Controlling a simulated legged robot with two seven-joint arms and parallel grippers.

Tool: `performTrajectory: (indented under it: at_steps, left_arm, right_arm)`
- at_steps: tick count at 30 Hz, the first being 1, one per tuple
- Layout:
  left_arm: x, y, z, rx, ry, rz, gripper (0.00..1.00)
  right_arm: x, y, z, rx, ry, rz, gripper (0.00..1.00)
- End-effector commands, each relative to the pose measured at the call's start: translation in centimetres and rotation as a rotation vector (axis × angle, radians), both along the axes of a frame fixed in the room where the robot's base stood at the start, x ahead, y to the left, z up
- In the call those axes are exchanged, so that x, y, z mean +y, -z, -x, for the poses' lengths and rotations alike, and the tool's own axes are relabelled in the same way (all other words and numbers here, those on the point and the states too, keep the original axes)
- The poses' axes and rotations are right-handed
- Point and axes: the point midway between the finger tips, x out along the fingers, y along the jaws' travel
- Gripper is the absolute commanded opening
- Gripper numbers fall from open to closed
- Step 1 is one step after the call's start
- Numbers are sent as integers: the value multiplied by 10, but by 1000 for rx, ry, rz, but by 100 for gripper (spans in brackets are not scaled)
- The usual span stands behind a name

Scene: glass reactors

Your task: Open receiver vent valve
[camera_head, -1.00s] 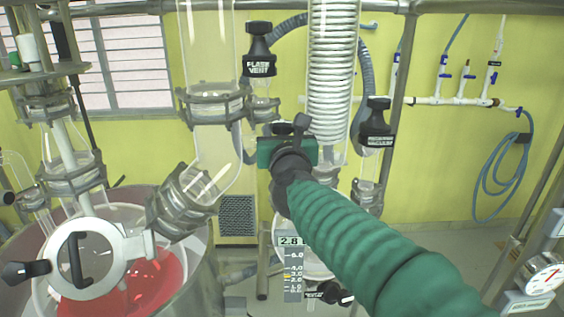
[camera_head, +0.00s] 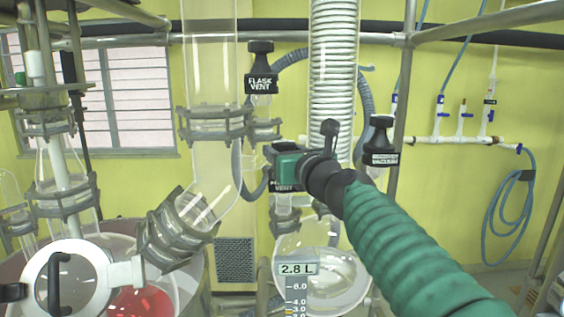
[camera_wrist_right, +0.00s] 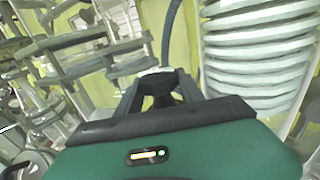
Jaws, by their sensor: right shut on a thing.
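The receiver vent valve (camera_head: 286,186) has a black handle with a white label ending in "VENT", mostly covered by my right gripper. My right gripper (camera_head: 277,170), green with dark fingers, reaches in from the lower right and is shut on this black handle. In the right wrist view the two dark fingers (camera_wrist_right: 160,90) close around a dark piece between them. The receiver flask (camera_head: 325,275) is clear round glass below the valve, partly hidden by a scale reading 2.8 L. My left gripper is not in view.
The black flask vent handle (camera_head: 261,75) stands above and left of my right gripper. Another black labelled handle (camera_head: 380,145) is close on the right. The coiled glass condenser (camera_head: 333,80) rises behind the gripper. A metal post (camera_head: 404,120) stands right of it.

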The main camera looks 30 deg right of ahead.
Motion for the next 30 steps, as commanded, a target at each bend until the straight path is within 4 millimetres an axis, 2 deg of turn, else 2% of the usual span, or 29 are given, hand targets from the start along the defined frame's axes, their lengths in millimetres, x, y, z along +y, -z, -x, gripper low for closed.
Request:
performTrajectory:
  at_steps: [1,10,29,30]
  left_arm:
    - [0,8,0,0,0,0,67]
    - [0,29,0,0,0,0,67]
    - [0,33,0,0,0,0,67]
    - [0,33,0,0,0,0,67]
  right_arm:
    - [-2,1,1,-8,-12,1,4]
    - [-2,-2,2,-10,-134,2,4]
    - [-2,-7,3,-12,-185,1,4]
    - [-2,-7,3,-12,-185,1,49]
